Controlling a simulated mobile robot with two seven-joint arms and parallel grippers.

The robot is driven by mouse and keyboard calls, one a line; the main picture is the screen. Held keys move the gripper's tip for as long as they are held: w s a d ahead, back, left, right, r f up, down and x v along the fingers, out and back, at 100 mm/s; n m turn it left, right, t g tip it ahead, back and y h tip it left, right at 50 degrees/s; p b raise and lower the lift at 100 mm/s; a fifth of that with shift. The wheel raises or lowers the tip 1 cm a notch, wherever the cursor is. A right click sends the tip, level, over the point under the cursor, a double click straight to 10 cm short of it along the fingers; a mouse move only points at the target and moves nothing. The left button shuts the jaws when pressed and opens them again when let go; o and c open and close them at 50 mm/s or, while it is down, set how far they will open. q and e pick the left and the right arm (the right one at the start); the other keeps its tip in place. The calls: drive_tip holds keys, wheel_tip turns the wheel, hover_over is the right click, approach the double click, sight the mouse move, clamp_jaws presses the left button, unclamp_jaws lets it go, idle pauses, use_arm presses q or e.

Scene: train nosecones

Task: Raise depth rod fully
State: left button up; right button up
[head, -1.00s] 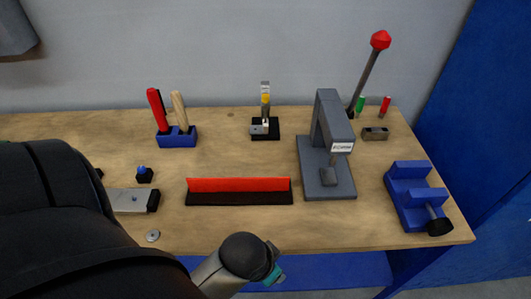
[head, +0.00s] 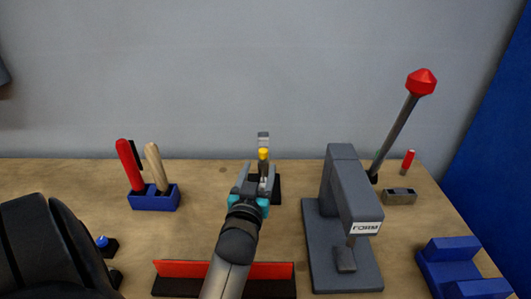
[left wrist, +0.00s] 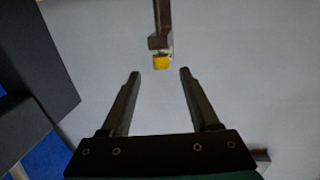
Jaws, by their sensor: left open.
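A small upright device with a yellow piece (head: 263,154) and a grey post (head: 263,137) stands at the back middle of the bench, on a black base (head: 278,190). I take it for the one with the depth rod; the rod itself is not clear. My left gripper (head: 258,170) is in front of it, open and empty, fingers pointing at it. My right gripper is not in view.
A grey press (head: 345,190) with a red-knobbed lever (head: 421,82) stands right of my gripper. A blue holder (head: 154,199) with red and wooden handles stands left. A red strip (head: 180,268) lies under my arm. A blue block (head: 455,262) sits front right.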

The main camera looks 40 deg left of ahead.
sight(263, 155)
use_arm(q)
drive_tip(key=shift+w+a+r, duration=0.2)
drive_tip(key=shift+w+a, duration=0.1)
drive_tip(key=shift+w, duration=0.1)
drive_tip(key=x, duration=0.6)
drive_tip(key=shift+w+a+b, duration=0.1)
drive_tip(key=shift+w+b, duration=0.1)
drive_tip(key=shift+b, duration=0.1)
clamp_jaws()
idle(1.0)
